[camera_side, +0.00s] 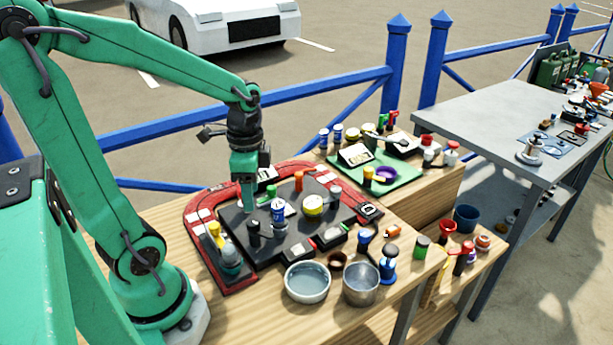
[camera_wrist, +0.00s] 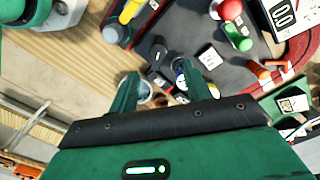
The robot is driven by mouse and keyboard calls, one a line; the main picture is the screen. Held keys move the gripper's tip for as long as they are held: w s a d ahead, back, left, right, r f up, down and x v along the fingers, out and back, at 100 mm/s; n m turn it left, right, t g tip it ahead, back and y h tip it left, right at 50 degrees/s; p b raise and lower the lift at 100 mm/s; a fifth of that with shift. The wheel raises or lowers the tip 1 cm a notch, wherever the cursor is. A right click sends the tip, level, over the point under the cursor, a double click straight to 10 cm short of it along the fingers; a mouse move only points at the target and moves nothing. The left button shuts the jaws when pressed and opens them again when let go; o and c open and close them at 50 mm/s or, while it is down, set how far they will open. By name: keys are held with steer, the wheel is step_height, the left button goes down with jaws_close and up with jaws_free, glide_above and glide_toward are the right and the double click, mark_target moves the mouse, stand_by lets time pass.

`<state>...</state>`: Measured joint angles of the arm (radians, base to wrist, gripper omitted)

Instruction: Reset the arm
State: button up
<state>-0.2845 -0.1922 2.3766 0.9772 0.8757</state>
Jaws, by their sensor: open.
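My gripper (camera_side: 247,208) hangs from my green arm, pointing down over the dark board (camera_side: 325,232) with the red border (camera_side: 190,212). In the wrist view its two green fingers stand apart, and my gripper (camera_wrist: 162,85) is open with nothing clearly held. Below it are a black piece (camera_side: 254,232) and a blue and white can (camera_side: 278,212). The can also shows in the wrist view (camera_wrist: 182,72), partly hidden by the right finger. I cannot tell the exact height of the fingertips above the board.
A yellow-lidded round piece (camera_side: 313,205) and an orange piece (camera_side: 299,181) stand on the board. A glass bowl (camera_side: 307,282) and a metal cup (camera_side: 361,285) stand at the front edge. A green tray (camera_side: 400,175) lies behind right. A grey table (camera_side: 490,110) stands further right.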

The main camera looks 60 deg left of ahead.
steer(key=shift+r, duration=0.25)
steer(key=s+d+r+n+t, duration=0.2)
steer(key=d+r+n+t, duration=0.3)
steer(key=d+r+n, duration=0.1)
step_height(320, 180, up, 3)
steer(key=shift+d+f+n+t, duration=0.1)
steer(key=shift+d+n+t, duration=0.3)
steer(key=shift+d, duration=0.15)
